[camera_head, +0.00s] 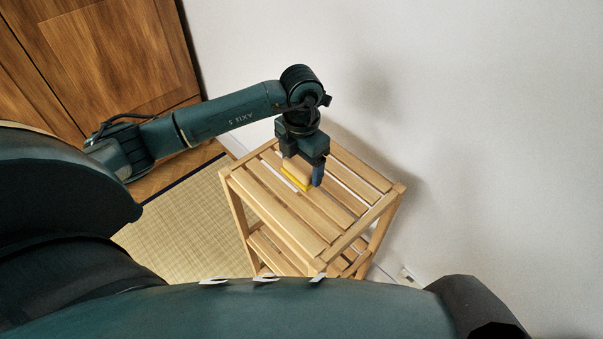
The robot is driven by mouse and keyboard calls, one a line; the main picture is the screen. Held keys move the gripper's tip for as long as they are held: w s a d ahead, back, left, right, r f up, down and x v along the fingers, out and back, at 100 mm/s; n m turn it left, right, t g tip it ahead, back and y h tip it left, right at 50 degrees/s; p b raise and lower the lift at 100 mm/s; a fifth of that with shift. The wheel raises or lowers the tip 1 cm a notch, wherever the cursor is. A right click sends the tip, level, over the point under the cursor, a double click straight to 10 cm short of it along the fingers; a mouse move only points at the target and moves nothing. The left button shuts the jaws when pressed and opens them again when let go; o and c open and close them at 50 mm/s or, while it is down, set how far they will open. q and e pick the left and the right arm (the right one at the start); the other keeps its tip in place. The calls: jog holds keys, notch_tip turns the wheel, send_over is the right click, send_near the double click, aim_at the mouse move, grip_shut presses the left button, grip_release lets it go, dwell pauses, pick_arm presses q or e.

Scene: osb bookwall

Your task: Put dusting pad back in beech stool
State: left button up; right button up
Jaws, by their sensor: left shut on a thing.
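The beech stool (275,210) is a light wooden stand with a slatted top and a lower slatted shelf, in the middle of the head view. My left gripper (304,178) points down over the slatted top and is shut on the dusting pad (296,173). The pad is tan with a yellow lower edge and sits between the fingers, at or just above the slats; I cannot tell if it touches them. A blue fingertip shows on its right side. The gripper hides part of the pad. My right gripper is not in view.
A white wall (480,130) stands close behind and to the right of the stool. A wooden cabinet (110,60) is at the upper left. A woven mat (190,225) covers the floor left of the stool. The rest of the slatted top is clear.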

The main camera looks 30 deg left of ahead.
aim_at(301, 175)
pick_arm(q)
jog(key=shift+f, duration=2)
jog(key=shift+f, duration=0.15)
jog(key=o, duration=0.9)
notch_tip(301, 175, up, 12)
jog(key=shift+r, duration=0.2)
